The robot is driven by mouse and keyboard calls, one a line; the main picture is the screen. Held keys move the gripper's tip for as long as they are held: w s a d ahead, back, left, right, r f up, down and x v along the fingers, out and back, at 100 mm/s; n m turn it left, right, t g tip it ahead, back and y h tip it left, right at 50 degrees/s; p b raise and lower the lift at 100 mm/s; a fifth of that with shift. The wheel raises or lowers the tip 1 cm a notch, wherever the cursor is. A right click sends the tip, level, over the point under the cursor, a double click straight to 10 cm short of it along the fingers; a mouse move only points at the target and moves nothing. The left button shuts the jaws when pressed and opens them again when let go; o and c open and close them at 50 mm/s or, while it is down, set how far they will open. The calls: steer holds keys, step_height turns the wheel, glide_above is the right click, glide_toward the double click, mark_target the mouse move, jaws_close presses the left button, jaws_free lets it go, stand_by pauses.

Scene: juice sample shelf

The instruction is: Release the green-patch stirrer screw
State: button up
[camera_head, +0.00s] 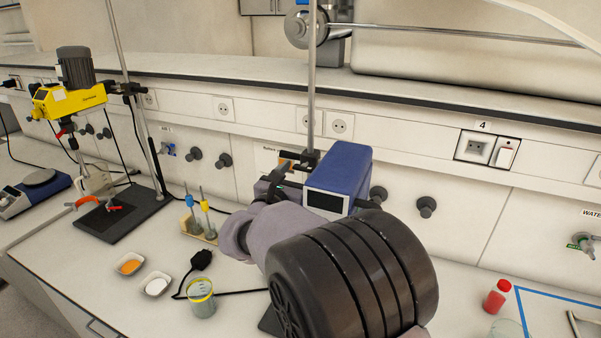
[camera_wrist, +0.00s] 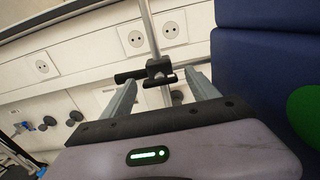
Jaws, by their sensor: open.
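The blue stirrer (camera_head: 345,170) with a dark display is mounted by a vertical metal rod (camera_head: 311,90). In the wrist view its blue body (camera_wrist: 265,65) fills the right side, with a round green patch (camera_wrist: 306,115) on it. A black clamp (camera_wrist: 158,70) with a short bar to its left sits on the rod. I cannot clearly tell which part of it is the screw. My gripper (camera_wrist: 160,80) is open, with one finger on each side of the clamp in the picture. Contact cannot be made out. My arm hides the stirrer's lower part in the head view.
A yellow stirrer (camera_head: 68,98) on a stand is at the left. A beaker (camera_head: 201,298), white dishes (camera_head: 157,285) and a small rack (camera_head: 199,228) stand on the front bench. A ledge (camera_head: 420,92) with sockets runs behind.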

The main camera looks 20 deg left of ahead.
steer(key=shift+c, duration=0.2)
steer(key=c, duration=1.3)
steer(key=n+p, duration=0.2)
steer(key=n, duration=0.3)
steer(key=shift+r+p, duration=0.15)
steer(key=shift+p, duration=0.15)
steer(key=n+p, duration=0.2)
steer(key=n, duration=0.2)
steer(key=n+p, duration=0.2)
steer(key=n, duration=0.2)
steer(key=shift+n+p, duration=1.3)
steer(key=shift+n, duration=1.1)
